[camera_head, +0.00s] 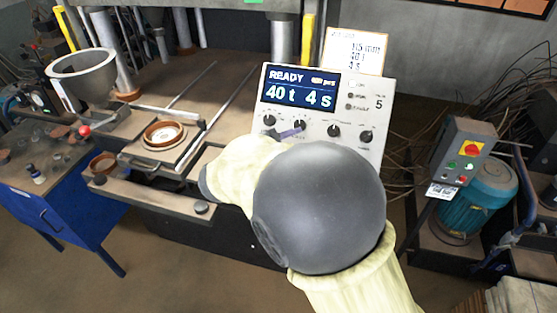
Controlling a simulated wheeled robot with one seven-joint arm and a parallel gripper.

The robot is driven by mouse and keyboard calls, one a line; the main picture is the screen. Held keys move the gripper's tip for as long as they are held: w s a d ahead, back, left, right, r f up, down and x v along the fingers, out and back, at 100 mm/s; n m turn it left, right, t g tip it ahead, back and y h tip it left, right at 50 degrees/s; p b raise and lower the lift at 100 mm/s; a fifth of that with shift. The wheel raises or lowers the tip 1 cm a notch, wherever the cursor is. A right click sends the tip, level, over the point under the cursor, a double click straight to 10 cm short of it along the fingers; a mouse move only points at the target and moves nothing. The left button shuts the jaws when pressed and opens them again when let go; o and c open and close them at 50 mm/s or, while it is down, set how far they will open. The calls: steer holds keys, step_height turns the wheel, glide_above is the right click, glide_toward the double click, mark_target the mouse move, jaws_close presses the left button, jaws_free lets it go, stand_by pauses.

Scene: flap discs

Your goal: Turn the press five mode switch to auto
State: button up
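The press control panel (320,112) is a pale box marked 5, with a blue screen (298,90) reading READY, 40 t, 4 s. A row of dark rotary knobs runs below the screen: a far-left knob (268,120), a second knob (299,124), a third (333,130) and a far-right knob (365,137). Their labels are too small to read, so I cannot tell which is the mode switch. My gripper (291,133) shows only as a slim purple-grey tip beside the second knob; contact is unclear. My cream and grey arm hides the rest and the panel's lower edge.
A paper note (354,52) stands above the panel. The press bed (165,90) with a brown ring mould (165,134) is at left, near a grey bowl (84,68). At right stand a switch box (461,155) with buttons, a teal motor (480,200) and loose cables.

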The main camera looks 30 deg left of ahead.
steer(key=b+v, duration=0.1)
steer(key=v, duration=0.5)
steer(key=shift+f, duration=0.1)
stand_by(0.4)
